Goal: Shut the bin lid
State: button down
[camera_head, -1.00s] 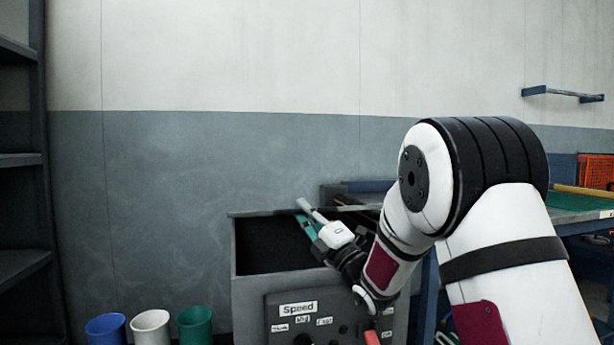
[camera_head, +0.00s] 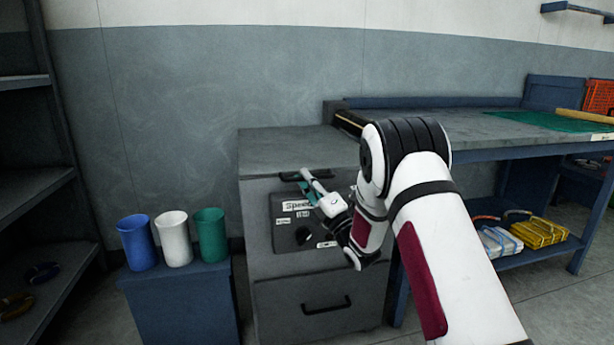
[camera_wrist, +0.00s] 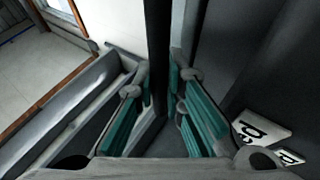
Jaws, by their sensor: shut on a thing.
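The grey bin (camera_head: 262,225) stands in the middle of the head view. Its flat grey lid (camera_head: 290,148) lies level across the top, and the dark interior is hidden. My gripper (camera_head: 308,186) is at the upper front of the bin, at a black handle (camera_head: 288,177) just below the lid's front edge. In the wrist view the teal-padded fingers (camera_wrist: 160,115) stand on both sides of a black bar (camera_wrist: 158,45), which seems to be this handle. The contact itself is partly hidden. I cannot tell whether a thin gap is left under the lid.
A control panel labelled Speed (camera_head: 296,204) is on the bin's front, above a lower handle (camera_head: 326,306). Blue (camera_head: 137,243), white (camera_head: 173,240) and green cups (camera_head: 209,236) stand on a blue box at left. A workbench (camera_head: 470,128) stands at right.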

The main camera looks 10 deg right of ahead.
jog(key=shift+f, duration=0.75)
jog(key=c, duration=1.7)
grip_release()
jog(key=shift+o, duration=0.2)
jog(key=v, duration=1.2)
jog(key=shift+r, duration=0.3)
jog(key=shift+s, duration=0.1)
